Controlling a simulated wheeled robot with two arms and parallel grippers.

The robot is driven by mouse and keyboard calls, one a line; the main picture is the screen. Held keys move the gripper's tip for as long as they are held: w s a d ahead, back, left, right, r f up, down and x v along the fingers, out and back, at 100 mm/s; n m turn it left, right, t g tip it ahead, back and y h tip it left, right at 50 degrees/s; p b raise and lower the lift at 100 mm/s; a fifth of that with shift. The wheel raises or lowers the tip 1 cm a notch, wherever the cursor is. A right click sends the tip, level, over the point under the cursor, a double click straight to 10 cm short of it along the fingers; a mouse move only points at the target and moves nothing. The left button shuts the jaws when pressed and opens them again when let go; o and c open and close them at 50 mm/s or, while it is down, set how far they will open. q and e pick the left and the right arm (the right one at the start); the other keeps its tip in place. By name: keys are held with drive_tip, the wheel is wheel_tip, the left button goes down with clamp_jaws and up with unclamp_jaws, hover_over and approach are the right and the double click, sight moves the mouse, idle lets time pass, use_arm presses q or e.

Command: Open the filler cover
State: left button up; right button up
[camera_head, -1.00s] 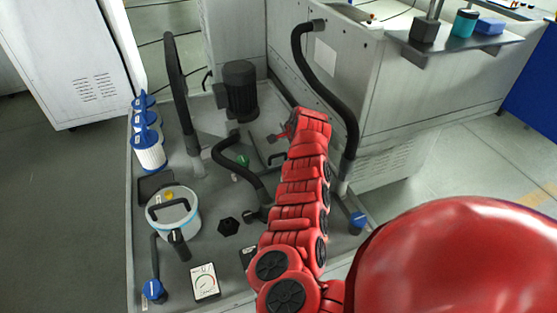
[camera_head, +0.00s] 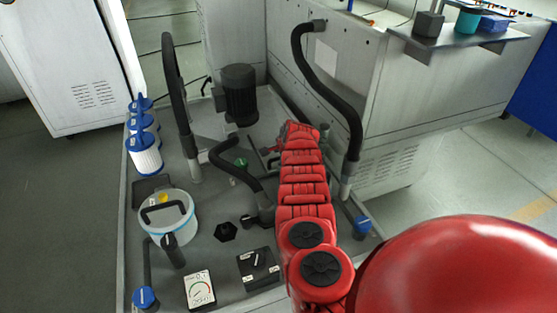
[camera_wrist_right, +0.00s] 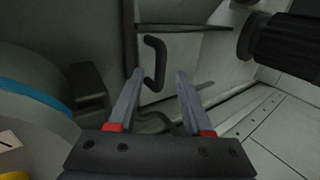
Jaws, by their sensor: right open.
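The filler cover (camera_wrist_right: 182,62) seems to be the light grey panel with a black bar handle (camera_wrist_right: 154,62) in the right wrist view. It looks closed. The handle stands beyond and between the fingertips of my right gripper (camera_wrist_right: 160,76), whose two fingers are apart with nothing held. I cannot tell whether a finger touches the handle. In the head view my right gripper (camera_head: 272,148) is small and partly hidden by my red arm, near a dark handle (camera_head: 271,160) on the tank top. My left gripper is not in view.
A dark motor (camera_head: 239,95) and black hoses (camera_head: 234,159) stand close to the arm. A white bucket (camera_head: 180,228), a gauge (camera_head: 199,289) and a switch box (camera_head: 258,268) are on the near deck. Blue-capped filters (camera_head: 145,158) line the left edge.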

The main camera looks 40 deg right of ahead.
drive_tip(key=shift+b+x, duration=0.6)
drive_tip(key=shift+x, duration=0.35)
clamp_jaws()
idle(1.0)
